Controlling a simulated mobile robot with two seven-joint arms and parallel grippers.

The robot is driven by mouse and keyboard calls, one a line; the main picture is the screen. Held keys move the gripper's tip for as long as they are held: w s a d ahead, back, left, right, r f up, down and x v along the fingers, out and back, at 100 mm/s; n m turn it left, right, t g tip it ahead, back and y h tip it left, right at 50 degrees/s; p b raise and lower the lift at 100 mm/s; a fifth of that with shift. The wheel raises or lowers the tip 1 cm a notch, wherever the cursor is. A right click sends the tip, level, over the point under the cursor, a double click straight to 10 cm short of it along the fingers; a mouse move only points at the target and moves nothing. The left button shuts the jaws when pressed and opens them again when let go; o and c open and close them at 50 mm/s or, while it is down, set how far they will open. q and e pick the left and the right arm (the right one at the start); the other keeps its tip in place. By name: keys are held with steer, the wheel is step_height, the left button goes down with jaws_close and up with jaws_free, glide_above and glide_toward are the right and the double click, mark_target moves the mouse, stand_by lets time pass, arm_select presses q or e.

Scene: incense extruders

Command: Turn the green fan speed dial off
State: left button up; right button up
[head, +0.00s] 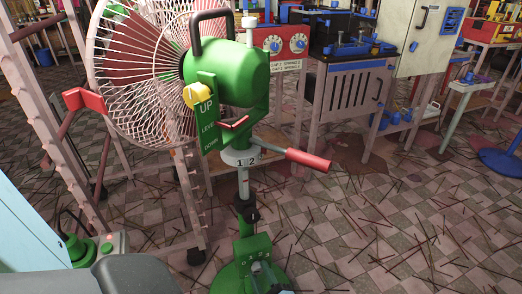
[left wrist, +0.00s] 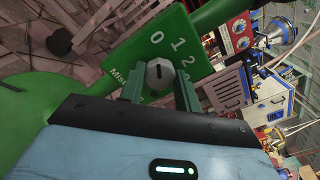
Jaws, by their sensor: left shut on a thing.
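The fan (head: 225,75) is green with a pale wire cage and stands on a post. Low on it, a green dial plate (head: 252,247) with numbers shows near the bottom of the head view. In the left wrist view the green plate (left wrist: 190,45) carries 0, 1, 2 and a partly hidden word starting "Mist". A pale faceted knob (left wrist: 160,72) with a dark slot sits on it. My left gripper (left wrist: 159,80) has one finger on each side of the knob and is shut on it. My right gripper is in neither view.
A pale frame (head: 185,205) stands at left. Scattered sticks cover the tiled floor (head: 400,220).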

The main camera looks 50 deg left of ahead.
arm_select(q)
steer(key=o, duration=1)
steer(key=v, duration=0.7)
steer(key=shift+s+d, duration=0.15)
steer(key=shift+d, duration=0.25)
